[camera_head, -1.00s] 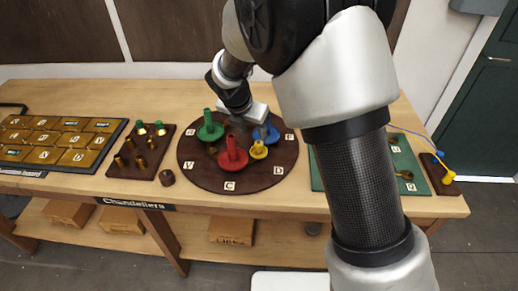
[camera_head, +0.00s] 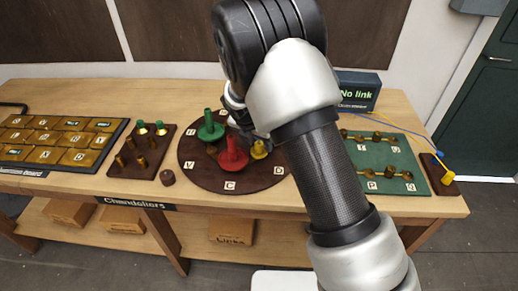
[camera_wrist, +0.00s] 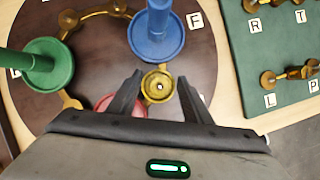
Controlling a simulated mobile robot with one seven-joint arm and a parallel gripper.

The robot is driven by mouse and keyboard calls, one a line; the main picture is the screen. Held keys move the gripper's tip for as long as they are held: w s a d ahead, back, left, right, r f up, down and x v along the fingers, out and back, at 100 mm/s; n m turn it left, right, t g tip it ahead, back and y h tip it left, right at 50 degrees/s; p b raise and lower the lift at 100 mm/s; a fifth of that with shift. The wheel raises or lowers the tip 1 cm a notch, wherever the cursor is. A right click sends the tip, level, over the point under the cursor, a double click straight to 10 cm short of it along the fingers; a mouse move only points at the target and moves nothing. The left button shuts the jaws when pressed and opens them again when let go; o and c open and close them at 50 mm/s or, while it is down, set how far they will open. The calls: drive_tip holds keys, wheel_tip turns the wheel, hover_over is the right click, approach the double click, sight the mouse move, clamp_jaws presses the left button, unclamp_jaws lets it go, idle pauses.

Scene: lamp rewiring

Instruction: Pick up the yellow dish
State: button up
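The yellow dish (camera_head: 259,150) stands on the front right part of the round dark brown board (camera_head: 205,178), right of the red dish (camera_head: 233,155). In the wrist view the small round yellow dish (camera_wrist: 158,86) shows from above, between the finger tips. My gripper (camera_wrist: 161,75) is open and empty, with one finger on each side of the yellow dish. I cannot tell whether the fingers touch it. In the head view my arm hides part of the board, and the gripper shows only partly.
The blue dish (camera_wrist: 156,38) stands close beyond the yellow one, and the green dish (camera_wrist: 48,64) is to the left. The red dish (camera_wrist: 118,103) is partly hidden by my gripper. A green board (camera_head: 385,160) with brass fittings lies to the right.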

clamp_jaws()
drive_tip(key=shift+r, duration=0.1)
